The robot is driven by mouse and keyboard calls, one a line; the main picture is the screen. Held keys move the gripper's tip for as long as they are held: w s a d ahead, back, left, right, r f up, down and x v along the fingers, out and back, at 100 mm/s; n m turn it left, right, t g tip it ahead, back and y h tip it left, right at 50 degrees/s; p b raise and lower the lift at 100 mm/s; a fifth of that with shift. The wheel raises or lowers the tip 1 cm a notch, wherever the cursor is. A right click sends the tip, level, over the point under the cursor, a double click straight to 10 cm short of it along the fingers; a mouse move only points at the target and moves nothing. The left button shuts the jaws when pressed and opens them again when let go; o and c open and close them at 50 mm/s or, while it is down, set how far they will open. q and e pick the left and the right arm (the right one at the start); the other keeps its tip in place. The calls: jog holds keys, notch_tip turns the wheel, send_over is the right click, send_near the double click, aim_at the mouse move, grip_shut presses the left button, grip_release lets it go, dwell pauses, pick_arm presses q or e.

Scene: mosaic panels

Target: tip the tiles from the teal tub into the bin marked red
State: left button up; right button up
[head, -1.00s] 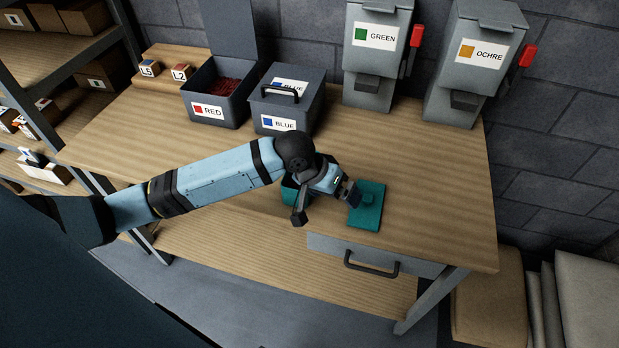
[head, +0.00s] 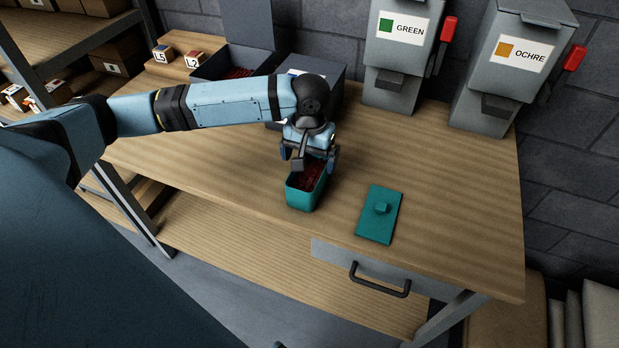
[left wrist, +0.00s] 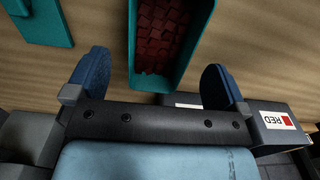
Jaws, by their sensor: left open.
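The teal tub (head: 303,195) stands upright and uncovered on the bench, with dark red tiles (head: 310,175) inside. Its lid (head: 378,216) lies flat on the bench to its right. My left gripper (head: 316,160) is open at the tub's far end, partly hiding it. In the left wrist view the open fingers (left wrist: 156,80) lie on either side of the tub's end (left wrist: 188,55), apart from it. The red bin (head: 207,66) stands at the back left, open, with red tiles inside; my arm hides its label, which shows in the left wrist view (left wrist: 281,121). My right gripper is out of view.
The blue bin (head: 326,72) stands right of the red bin, partly behind my arm. The green dispenser (head: 392,88) and ochre dispenser (head: 485,105) stand at the back right. Small boxes (head: 190,65) sit back left. A drawer handle (head: 380,282) is at the front.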

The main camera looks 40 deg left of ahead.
pick_arm(q)
send_over(310, 188)
jog(key=shift+f, duration=3.05)
jog(key=c, duration=1.2)
jog(key=shift+c, duration=0.7)
jog(key=shift+r, duration=0.15)
